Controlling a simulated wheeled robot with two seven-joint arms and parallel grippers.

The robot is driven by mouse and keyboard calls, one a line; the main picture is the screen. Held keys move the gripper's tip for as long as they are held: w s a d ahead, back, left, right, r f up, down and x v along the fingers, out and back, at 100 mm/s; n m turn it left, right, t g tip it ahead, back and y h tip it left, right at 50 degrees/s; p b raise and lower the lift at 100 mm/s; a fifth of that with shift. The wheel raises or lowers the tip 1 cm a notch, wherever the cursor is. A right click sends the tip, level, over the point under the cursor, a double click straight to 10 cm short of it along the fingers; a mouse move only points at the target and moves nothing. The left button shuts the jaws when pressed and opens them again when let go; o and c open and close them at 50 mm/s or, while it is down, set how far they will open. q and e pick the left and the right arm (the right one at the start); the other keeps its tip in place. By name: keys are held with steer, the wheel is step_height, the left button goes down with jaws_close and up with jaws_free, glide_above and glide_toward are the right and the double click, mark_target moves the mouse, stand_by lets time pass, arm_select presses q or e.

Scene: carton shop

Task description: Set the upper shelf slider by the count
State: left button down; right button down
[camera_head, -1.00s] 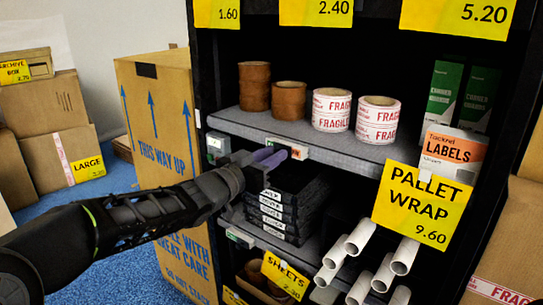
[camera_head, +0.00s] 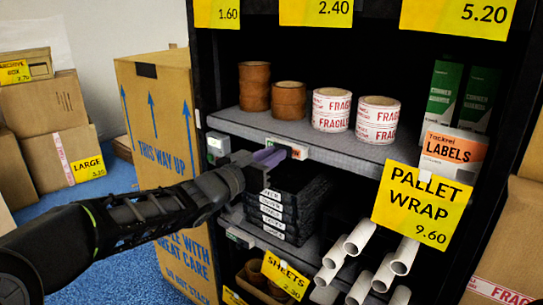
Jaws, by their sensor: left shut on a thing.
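The upper shelf (camera_head: 345,147) is grey and carries rolls along its front. The upper slider strip (camera_head: 299,151) sits on its front edge, pale with red and green parts and some lettering. My left gripper (camera_head: 270,156) is at the strip's left part, shut on a part of the slider, and its fingers hide that part. On the upper shelf stand brown tape rolls (camera_head: 289,100) in two stacks at the left. Red and white FRAGILE rolls (camera_head: 376,119) stand in two stacks to their right. A white and orange LABELS box (camera_head: 452,154) is at the right end. My right gripper does not show.
A lower shelf (camera_head: 285,243) holds stacked black mailers (camera_head: 292,205) and white tubes (camera_head: 357,236). Yellow price cards hang in front, including PALLET WRAP (camera_head: 422,205). A tall carton (camera_head: 160,125) stands left of the rack. A small pale device (camera_head: 217,146) is on the left post.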

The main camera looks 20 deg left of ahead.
mark_target(294, 152)
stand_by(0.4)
arm_select(q)
steer(key=shift+s+d+f+b, duration=0.1)
steer(key=shift+s+d+b, duration=0.15)
steer(key=shift+d+b, duration=0.4)
steer(key=shift+s+d+f+b, duration=0.1)
steer(key=shift+s+d+b, duration=0.15)
steer(key=shift+d+b, duration=0.35)
steer(key=shift+s+d+r, duration=0.1)
steer(key=shift+d+r, duration=0.05)
steer(key=shift+d, duration=0.05)
steer(key=c, duration=1.3)
jaws_free()
